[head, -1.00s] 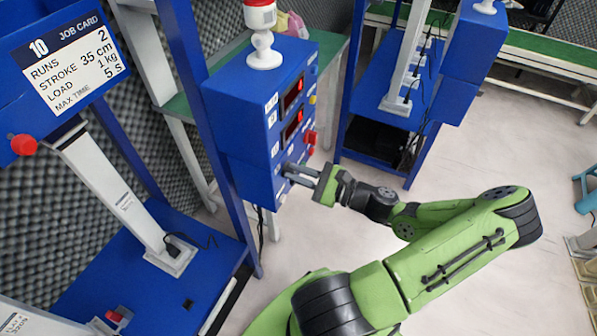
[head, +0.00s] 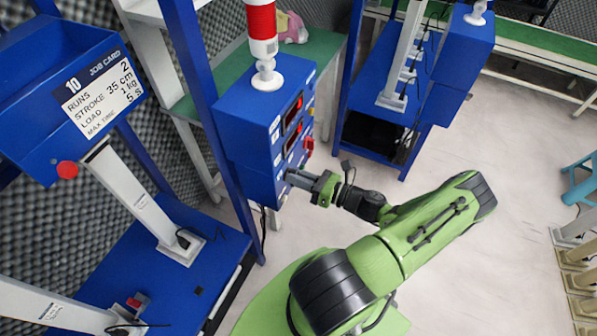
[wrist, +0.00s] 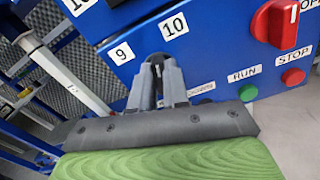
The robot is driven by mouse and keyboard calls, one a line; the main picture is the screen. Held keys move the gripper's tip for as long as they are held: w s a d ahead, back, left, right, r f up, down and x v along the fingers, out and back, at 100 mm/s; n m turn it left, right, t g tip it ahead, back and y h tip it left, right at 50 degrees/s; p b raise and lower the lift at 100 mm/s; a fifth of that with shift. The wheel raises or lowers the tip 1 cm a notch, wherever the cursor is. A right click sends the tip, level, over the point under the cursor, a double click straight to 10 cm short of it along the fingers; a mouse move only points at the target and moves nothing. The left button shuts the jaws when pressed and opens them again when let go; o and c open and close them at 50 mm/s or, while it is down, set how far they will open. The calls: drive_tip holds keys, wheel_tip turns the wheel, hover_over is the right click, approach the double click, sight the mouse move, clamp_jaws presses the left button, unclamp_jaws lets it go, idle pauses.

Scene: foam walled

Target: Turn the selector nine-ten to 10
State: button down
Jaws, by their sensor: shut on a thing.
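The nine-ten selector (wrist: 157,59) is a small dark knob on the blue control box (head: 240,120), seen in the wrist view between the white labels 9 (wrist: 122,52) and 10 (wrist: 173,26). My gripper (wrist: 159,70) is shut on it, one grey finger on each side. The fingers hide most of the knob, so I cannot tell which label it points to. In the head view my gripper (head: 290,175) reaches the lower part of the box's right face, and the knob is hidden there.
A large red rotary knob (wrist: 275,22), a green RUN button (wrist: 248,92) and a red STOP button (wrist: 293,76) sit right of the selector. A job card (head: 98,92) reads 10. Open floor (head: 480,150) lies to the right.

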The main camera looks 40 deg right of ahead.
drive_tip(key=shift+m+p, duration=0.35)
drive_tip(key=shift+m, duration=0.95)
drive_tip(key=c, duration=1.1)
unclamp_jaws()
drive_tip(key=shift+d, duration=0.1)
drive_tip(key=v, duration=1.5)
drive_tip(key=shift+s+b, duration=0.35)
drive_tip(key=shift+s, duration=0.05)
